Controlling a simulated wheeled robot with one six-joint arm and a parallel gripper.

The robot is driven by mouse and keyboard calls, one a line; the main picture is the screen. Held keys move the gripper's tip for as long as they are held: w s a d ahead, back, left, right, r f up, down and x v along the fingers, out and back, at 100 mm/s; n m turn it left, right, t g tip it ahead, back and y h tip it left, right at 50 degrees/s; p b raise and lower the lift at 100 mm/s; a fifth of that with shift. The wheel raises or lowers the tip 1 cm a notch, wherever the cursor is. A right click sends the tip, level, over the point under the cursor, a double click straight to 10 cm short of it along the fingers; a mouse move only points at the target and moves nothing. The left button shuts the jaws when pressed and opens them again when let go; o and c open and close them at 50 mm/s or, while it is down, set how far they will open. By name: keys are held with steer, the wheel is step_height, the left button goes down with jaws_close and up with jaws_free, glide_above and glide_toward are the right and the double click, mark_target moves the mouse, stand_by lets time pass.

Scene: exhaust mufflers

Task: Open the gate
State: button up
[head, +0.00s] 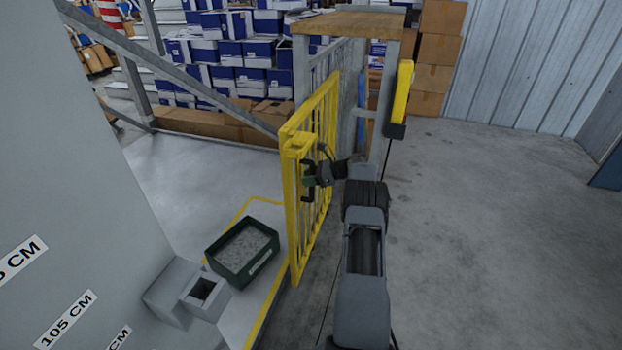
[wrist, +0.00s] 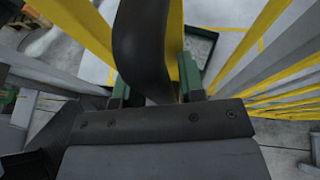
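The yellow barred gate (head: 312,160) stands in the middle of the head view, below a grey frame with a wooden top. I cannot tell from this single moment whether it stands ajar. A black handle (head: 306,185) is on its near end; in the wrist view it is a dark curved bar (wrist: 150,45). My gripper (head: 316,176) is at the handle, reaching in from the right. In the wrist view my gripper's two green fingers (wrist: 157,90) stand apart, one on each side of the handle. Whether both press on it is not clear.
A dark green bin (head: 214,262) stands on the pale platform left of the gate, beside a grey box-shaped fitting (head: 172,290). A yellow box (head: 402,90) hangs on the frame post. Boxes are stacked behind. The concrete floor at right is clear.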

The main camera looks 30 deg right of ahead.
steer(key=shift+o, duration=0.6)
steer(key=shift+s+d, duration=0.15)
steer(key=shift+d, duration=0.1)
steer(key=shift+o, duration=0.2)
steer(key=shift+s+d+r, duration=0.1)
steer(key=shift+s+d, duration=0.15)
steer(key=shift+d, duration=0.1)
steer(key=v, duration=1.3)
steer(key=shift+p, duration=0.35)
steer(key=shift+s+d+r, duration=0.1)
steer(key=shift+s, duration=0.15)
